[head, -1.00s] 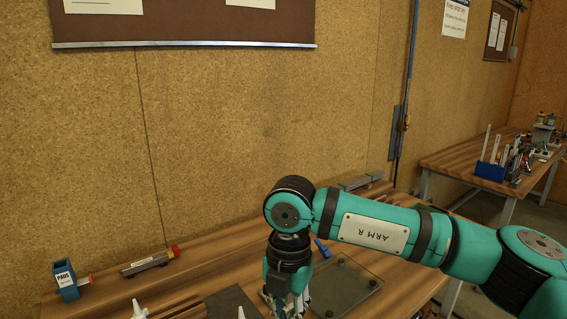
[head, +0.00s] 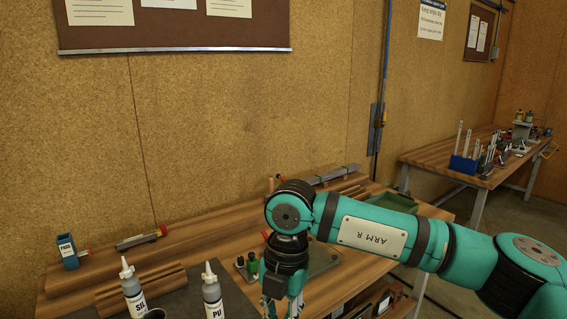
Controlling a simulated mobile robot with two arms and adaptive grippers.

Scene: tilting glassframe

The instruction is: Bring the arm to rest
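My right arm, marked ARM R, comes in from the right and bends down over the workbench (head: 215,236). My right gripper (head: 283,306) points down at the bottom edge of the head view. Its fingers are cut off by the picture edge, so its opening and any hold are unclear. A flat grey plate (head: 322,259) lies on the bench just right of the wrist, partly hidden by it. My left gripper is not in view.
Bottles marked SIL (head: 133,290) and PU (head: 212,293) stand on a dark mat left of the gripper. Small green-and-dark bottles (head: 246,264) are close beside the wrist. A blue box (head: 67,252) stands far left. A second table (head: 440,156) is back right.

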